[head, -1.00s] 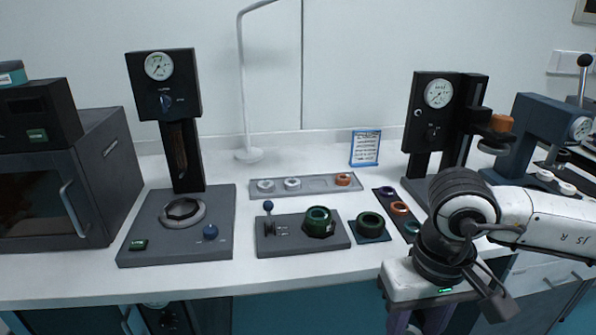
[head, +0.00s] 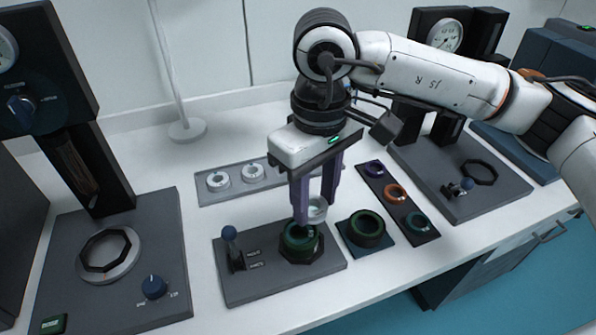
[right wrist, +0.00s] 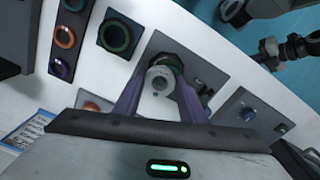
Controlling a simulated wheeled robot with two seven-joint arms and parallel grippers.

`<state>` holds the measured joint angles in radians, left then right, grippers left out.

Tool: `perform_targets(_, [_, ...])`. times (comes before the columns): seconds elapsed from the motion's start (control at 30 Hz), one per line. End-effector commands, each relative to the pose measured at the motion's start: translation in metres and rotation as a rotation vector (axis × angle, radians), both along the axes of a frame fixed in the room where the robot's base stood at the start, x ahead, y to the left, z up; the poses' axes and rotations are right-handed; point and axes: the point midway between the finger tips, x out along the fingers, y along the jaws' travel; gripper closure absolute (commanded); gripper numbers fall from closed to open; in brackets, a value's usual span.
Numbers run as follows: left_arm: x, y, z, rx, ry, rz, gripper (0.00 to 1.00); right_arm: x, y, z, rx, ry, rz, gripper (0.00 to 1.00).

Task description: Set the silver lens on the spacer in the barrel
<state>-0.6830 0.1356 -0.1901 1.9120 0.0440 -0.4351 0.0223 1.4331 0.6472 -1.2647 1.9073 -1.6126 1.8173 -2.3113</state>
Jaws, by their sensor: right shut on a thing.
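The silver lens (head: 316,209), a pale ring-shaped piece, is between the fingertips of my right gripper (head: 315,207). The gripper points down and is shut on it. The lens also shows in the right wrist view (right wrist: 158,80). The barrel (head: 298,241) is a dark green ring standing in the grey fixture. The lens is above the barrel's right rear side in the head view; I cannot tell whether they touch. In the right wrist view the lens partly covers the barrel (right wrist: 172,62). The spacer inside the barrel cannot be made out. My left gripper is not in view.
The fixture (head: 240,290) has a blue-knobbed lever (head: 230,234) left of the barrel. A green ring (head: 367,227) sits on a dark mat to the right. Behind are a grey tray (head: 207,197) with pale rings and a dark strip (head: 428,237) with coloured rings. Presses stand at both sides.

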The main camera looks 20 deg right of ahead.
Motion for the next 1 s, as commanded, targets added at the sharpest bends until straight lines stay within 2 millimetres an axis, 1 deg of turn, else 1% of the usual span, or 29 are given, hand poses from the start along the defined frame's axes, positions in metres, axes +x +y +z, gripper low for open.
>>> perform_targets(0.03, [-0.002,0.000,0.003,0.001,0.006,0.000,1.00,0.003,0.010,0.011,0.003,0.004,0.051,0.84])
perform_targets(0.07, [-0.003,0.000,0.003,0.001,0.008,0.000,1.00,0.004,0.014,0.014,0.004,0.005,0.076,0.84])
perform_targets(0.13, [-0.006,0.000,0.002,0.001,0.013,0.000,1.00,0.006,0.018,0.018,0.004,0.009,0.112,0.84])
perform_targets(0.2, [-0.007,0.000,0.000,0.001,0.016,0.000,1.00,0.007,0.020,0.018,0.004,0.010,0.126,0.84])
perform_targets(0.37, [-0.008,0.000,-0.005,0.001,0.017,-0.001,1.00,0.006,0.019,0.009,0.004,0.010,0.125,0.84])
perform_targets(0.7, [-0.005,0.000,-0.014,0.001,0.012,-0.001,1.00,0.006,0.019,-0.019,0.003,0.011,0.123,0.84])
perform_targets(0.83, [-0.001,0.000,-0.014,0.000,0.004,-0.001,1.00,0.006,0.019,-0.025,0.004,0.009,0.122,0.84])
perform_targets(1.0, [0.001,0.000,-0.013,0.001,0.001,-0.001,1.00,0.007,0.019,-0.026,0.004,0.009,0.122,0.84])
